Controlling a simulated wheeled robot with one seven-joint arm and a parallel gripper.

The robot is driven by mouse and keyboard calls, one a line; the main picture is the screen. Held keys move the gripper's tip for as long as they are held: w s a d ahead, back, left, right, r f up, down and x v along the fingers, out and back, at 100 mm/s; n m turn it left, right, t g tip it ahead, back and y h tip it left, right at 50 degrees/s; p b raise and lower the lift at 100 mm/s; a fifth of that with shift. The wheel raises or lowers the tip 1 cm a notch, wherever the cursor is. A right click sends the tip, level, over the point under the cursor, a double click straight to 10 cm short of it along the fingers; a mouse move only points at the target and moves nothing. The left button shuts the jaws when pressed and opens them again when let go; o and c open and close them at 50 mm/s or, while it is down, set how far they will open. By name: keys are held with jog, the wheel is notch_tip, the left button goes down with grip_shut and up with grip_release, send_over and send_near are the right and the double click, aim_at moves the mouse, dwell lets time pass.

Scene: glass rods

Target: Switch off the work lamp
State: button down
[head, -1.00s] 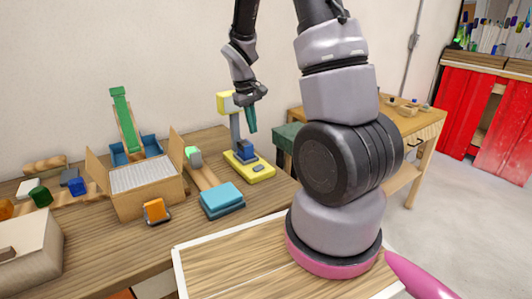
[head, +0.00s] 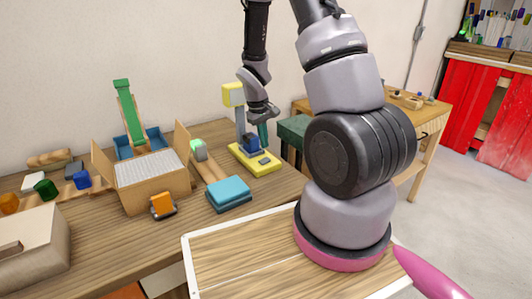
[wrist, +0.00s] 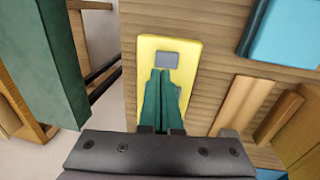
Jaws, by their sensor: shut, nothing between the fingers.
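The work lamp has a yellow base (head: 270,170), a grey post, a blue block at the post's foot and a yellow head (head: 233,94). It stands on the wooden bench near its right end. A small grey switch (head: 265,160) sits on the base; it also shows in the wrist view (wrist: 167,60). My gripper (head: 263,146) points down above the base, its green fingers shut together and empty. In the wrist view the fingertips (wrist: 160,71) appear just beside the switch; I cannot tell whether they touch it. Whether the lamp is lit is unclear.
A blue stacked block (head: 229,194) and an open cardboard box (head: 158,192) stand left of the lamp. A dark green box (head: 293,131) is just to the right, beyond the bench end. A second wooden table (head: 430,122) stands behind. Wooden strips lie beside the lamp.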

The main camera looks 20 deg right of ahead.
aim_at(267, 159)
jog(key=shift+w+d+f, duration=0.1)
jog(key=shift+d+f, duration=0.1)
jog(key=shift+f, duration=1.05)
jog(key=shift+d+f, duration=0.2)
jog(key=shift+f, duration=1)
jog(key=shift+d+f, duration=0.1)
jog(key=shift+f, duration=0.15)
jog(key=shift+s+a+r, duration=0.1)
jog(key=shift+s+a, duration=0.1)
jog(key=shift+a, duration=0.65)
